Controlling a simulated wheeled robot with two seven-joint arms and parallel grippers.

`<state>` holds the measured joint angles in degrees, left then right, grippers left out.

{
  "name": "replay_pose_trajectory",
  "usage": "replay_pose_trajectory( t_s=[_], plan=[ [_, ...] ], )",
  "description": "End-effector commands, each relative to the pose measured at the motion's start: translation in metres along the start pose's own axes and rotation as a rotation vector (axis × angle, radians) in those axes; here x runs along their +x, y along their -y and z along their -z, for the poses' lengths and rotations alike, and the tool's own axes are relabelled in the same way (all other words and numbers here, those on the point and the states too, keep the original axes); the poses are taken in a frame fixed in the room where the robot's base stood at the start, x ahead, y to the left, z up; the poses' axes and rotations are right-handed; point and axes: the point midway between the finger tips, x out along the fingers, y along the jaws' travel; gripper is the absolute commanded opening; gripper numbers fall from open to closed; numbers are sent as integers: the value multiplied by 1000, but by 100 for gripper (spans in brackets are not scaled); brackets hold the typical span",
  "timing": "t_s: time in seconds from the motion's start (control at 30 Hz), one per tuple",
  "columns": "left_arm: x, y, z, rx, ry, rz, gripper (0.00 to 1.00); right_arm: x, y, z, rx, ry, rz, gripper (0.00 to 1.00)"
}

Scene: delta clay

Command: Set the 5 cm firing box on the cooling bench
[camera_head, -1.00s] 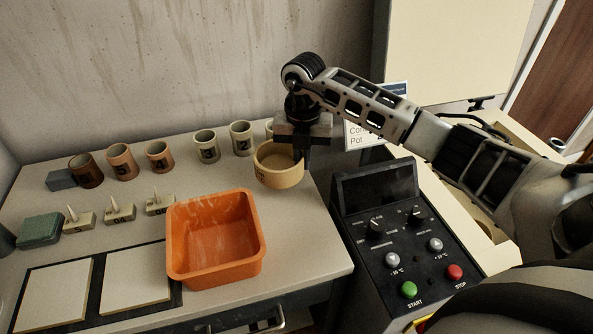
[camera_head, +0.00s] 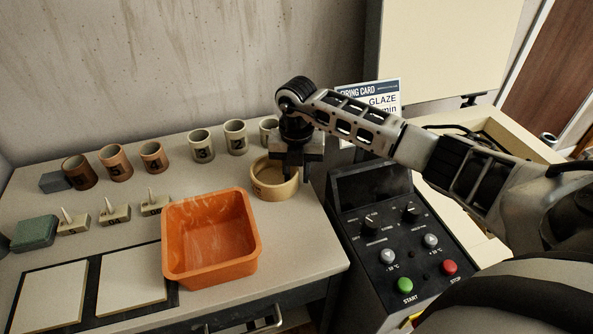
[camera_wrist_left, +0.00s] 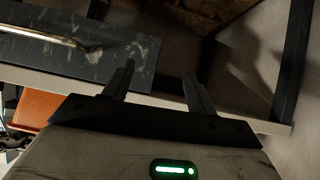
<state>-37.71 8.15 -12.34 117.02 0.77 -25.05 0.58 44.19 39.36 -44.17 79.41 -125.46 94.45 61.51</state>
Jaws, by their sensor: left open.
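My right gripper (camera_head: 297,171) points down at the box's right rim. Dark fingers show at the wall, and whether they pinch it is unclear. My left gripper (camera_wrist_left: 158,82) is open and empty in the left wrist view, near a dark drawer front and the bench's edge.
An orange tray (camera_head: 252,240) stands just left of and nearer than the box. Several numbered cups (camera_head: 202,147) line the back. Cones on stands and two pale tiles lie left. A control panel (camera_head: 385,235) stands right of the bench, with a firing card (camera_head: 370,92) behind my arm.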

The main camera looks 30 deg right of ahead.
Motion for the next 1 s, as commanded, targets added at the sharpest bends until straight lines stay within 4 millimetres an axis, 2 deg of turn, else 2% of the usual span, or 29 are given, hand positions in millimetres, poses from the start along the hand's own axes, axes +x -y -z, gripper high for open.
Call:
replay_pose_trajectory(
  t_s=[0.27, 0.37, 0.7, 0.83, 1.0],
  plan=[
    [-1, 1, 1, 4, -1, 0, 57, -10, 0, -1, 0, 2, -3, 28],
    [-1, 1, -1, 5, 0, -1, 57, -26, -1, -1, -1, 5, -4, 28],
    [1, 0, -8, 5, 7, -4, 57, -97, 0, -1, 0, 4, -3, 28],
    [1, 0, -5, 6, 1, -5, 57, -114, 0, -1, 0, 3, -1, 28],
    [0, -1, -2, 6, -6, -6, 57, -123, 0, 0, 0, 0, 0, 28]
  ],
)
